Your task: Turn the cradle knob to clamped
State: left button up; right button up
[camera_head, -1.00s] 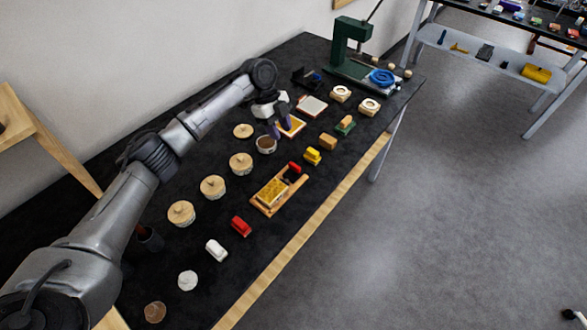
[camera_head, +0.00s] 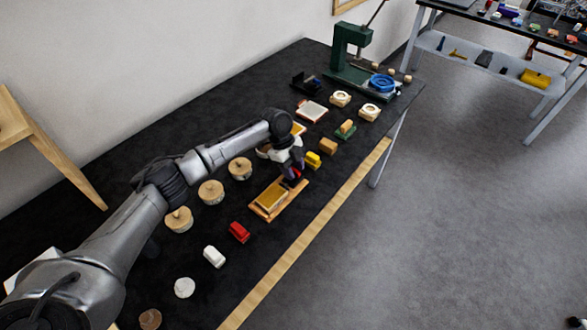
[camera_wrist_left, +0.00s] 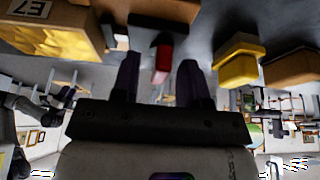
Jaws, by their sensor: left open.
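The cradle (camera_head: 257,208) is a wooden tray holding a gold block, the gilt fragment (camera_head: 272,200), in the middle of the black table. A red knob (camera_head: 297,173) is at its far end, partly hidden by my gripper in the head view. My left gripper (camera_head: 291,176) is open, fingers pointing down over the knob. In the left wrist view the red knob (camera_wrist_left: 162,62) shows between the two dark fingertips (camera_wrist_left: 160,75), with a gap on each side. The cradle's end and gold block (camera_wrist_left: 55,38) show at upper left there. My right gripper is not in view.
A yellow block (camera_head: 313,160) and a wooden block (camera_head: 328,146) stand just beyond the knob. A red block (camera_head: 239,232) and a white one (camera_head: 214,256) are on the near side. Lidded round pots (camera_head: 211,192) line the left. A green press (camera_head: 350,50) stands at the back.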

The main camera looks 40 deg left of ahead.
pick_arm(q)
jog(key=shift+c, duration=0.2)
grip_shut()
jog(key=shift+p, duration=0.5)
jog(key=n+t+y+p, duration=0.1)
jog(key=n+p, duration=0.4)
jog(key=p, duration=0.1)
jog(key=n+t+y+p, duration=0.1)
jog(key=n+t+p, duration=0.1)
jog(key=n+p, duration=0.2)
jog(key=n+t+y+p, duration=0.1)
jog(key=n+p, duration=0.4)
jog(key=p, duration=0.4)
jog(key=shift+s+d+r+n, duration=0.15)
jog(key=shift+d+r+n, duration=0.1)
jog(key=shift+n, duration=0.05)
jog(key=shift+f+n+t+y+p, duration=0.15)
jog(key=shift+n+y+p, duration=0.2)
jog(key=shift+n+p, duration=0.45)
jog(key=shift+f+n+t+y+p, duration=0.15)
jog(key=shift+n+y+p, duration=0.2)
jog(key=shift+n+p, duration=0.4)
jog(key=shift+o, duration=0.2)
grip_release()
